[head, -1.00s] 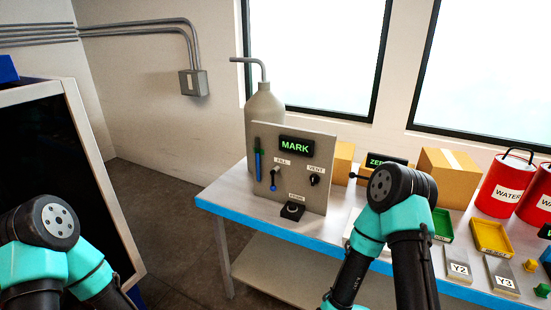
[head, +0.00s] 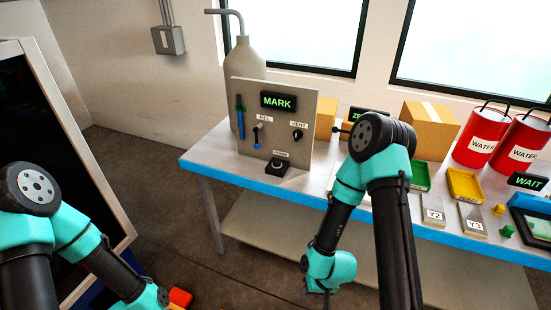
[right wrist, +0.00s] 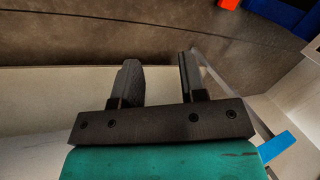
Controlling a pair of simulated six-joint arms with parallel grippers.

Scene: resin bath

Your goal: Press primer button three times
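The primer button is on a small black box (head: 277,168) with a small label, likely "PRIME", at the foot of the grey panel (head: 303,128) on the table. The panel carries a green-lit "MARK" display (head: 279,101), a FILL lever (head: 257,135) and a VENT knob (head: 297,135). My right gripper (right wrist: 160,80) is open and empty in the right wrist view, its two dark fingers apart. In the head view it hangs low in front of the table, apart from the button and mostly hidden by its wrist. My left arm reaches the bottom edge; its gripper is out of frame.
A grey bottle (head: 246,55) with a bent spout stands behind the panel. Cardboard boxes (head: 430,128), red WATER cans (head: 480,138), green and yellow trays (head: 465,186) and Y2 and Y3 blocks (head: 433,214) are to the right. The table's blue front edge (head: 240,180) lies below the button.

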